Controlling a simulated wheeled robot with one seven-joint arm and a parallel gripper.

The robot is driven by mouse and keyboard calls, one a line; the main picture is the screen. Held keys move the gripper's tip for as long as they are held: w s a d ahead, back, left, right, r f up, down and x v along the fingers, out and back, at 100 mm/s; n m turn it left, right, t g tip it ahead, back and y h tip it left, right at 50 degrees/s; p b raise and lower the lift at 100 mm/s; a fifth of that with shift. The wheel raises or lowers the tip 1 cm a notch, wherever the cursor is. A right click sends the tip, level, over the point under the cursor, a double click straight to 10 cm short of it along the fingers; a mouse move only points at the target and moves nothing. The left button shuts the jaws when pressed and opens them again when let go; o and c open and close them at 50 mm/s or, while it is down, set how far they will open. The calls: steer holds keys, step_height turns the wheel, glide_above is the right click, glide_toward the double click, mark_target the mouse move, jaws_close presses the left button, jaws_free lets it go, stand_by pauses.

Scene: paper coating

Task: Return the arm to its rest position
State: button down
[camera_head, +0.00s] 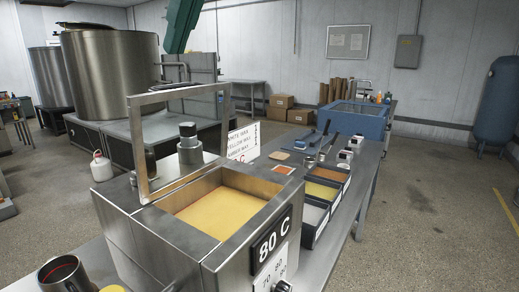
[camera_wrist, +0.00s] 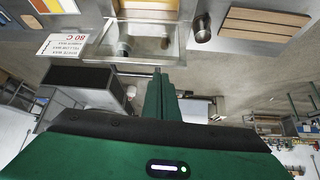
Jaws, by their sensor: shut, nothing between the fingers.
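My gripper (camera_wrist: 158,75) shows in the wrist view as narrow green fingers close together, shut and empty. It hangs over the scene with nothing touching its tips. In the head view a green part of my arm (camera_head: 182,24) shows at the top, raised above the bench; the fingers are not clearly visible there. The steel wax bath (camera_head: 215,205) with yellow wax and an 80 C sign stands in front, well apart from the arm.
Beside the bath are black-walled trays (camera_head: 324,193) with coloured contents. A blue bin (camera_head: 355,122) stands at the bench's far end. Large steel tanks (camera_head: 112,75) stand at the back left. A metal cup (camera_head: 63,272) is at the front left. Open floor (camera_head: 430,215) lies to the right.

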steer(key=w+d+f+m+h, duration=0.2)
steer(key=w+d+f+m, duration=0.1)
steer(key=d+f, duration=0.65)
steer(key=w+d+f+m+g+h, duration=0.1)
steer(key=w+d+f+m+h, duration=0.15)
steer(key=d+f, duration=0.7)
steer(key=w+d+f+m+h, duration=0.1)
steer(key=w+d+f+m, duration=0.25)
steer(key=d, duration=1.05)
steer(key=s+d+f+m+g, duration=0.2)
steer(key=s+d+f+m, duration=0.2)
steer(key=s+d+f, duration=0.85)
steer(key=s+d+f+m, duration=0.1)
steer(key=s+d+f, duration=0.2)
steer(key=s+f, duration=0.2)
steer(key=s+d+f+m+g, duration=0.1)
steer(key=s+d+f+m, duration=0.1)
steer(key=s+f, duration=0.3)
steer(key=shift+s+d+f+m+g, duration=0.2)
steer(key=shift+s+d+m+g, duration=0.1)
steer(key=shift+d, duration=0.45)
